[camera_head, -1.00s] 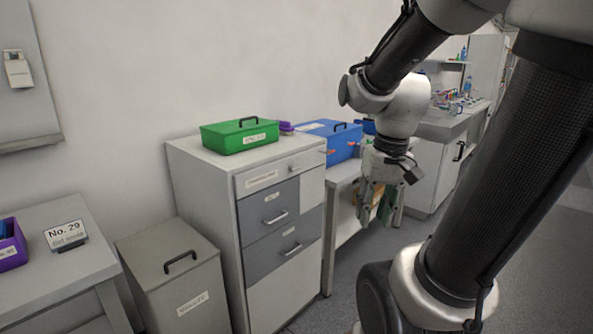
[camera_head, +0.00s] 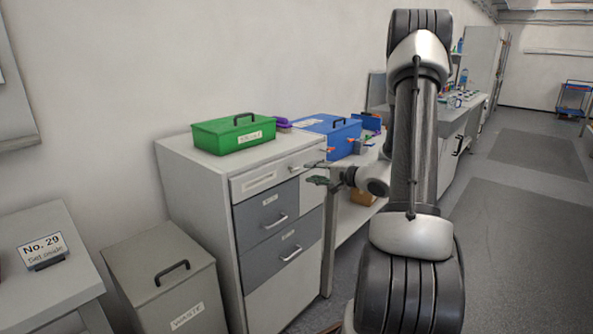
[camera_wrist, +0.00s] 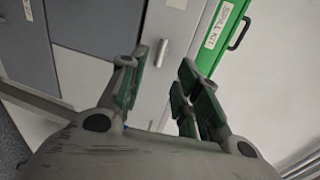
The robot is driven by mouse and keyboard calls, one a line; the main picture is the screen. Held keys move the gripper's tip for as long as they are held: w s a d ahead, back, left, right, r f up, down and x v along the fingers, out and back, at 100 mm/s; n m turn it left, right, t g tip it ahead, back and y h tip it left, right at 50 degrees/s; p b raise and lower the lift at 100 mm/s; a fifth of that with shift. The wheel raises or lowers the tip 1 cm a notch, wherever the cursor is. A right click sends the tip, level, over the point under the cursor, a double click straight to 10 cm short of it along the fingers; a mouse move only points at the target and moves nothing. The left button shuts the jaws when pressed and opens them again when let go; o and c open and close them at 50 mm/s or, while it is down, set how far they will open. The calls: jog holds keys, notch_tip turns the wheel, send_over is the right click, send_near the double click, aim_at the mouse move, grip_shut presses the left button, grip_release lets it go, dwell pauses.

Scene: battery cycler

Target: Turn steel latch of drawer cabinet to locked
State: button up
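The drawer cabinet (camera_head: 193,200) stands against the wall, with a pale top panel and grey drawers below. Its small steel latch (camera_head: 295,168) is at the right of the top panel. In the wrist view the latch (camera_wrist: 161,53) is a short metal bar beyond the gap between my fingers. Whether it is locked cannot be told. My gripper (camera_head: 316,172) is open and empty, just right of the latch in the head view, pointing at the cabinet front. The open fingers also show in the wrist view (camera_wrist: 158,95). They appear apart from the latch.
A green spill kit box (camera_head: 233,133) and a purple item (camera_head: 282,123) sit on the cabinet top. A blue box (camera_head: 335,138) is on the bench at right. A grey waste bin (camera_head: 165,285) stands left of the cabinet. Open floor lies at right.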

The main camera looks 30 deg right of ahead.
aim_at(296, 170)
jog(key=x, duration=0.8)
jog(key=shift+s, duration=0.2)
grip_shut()
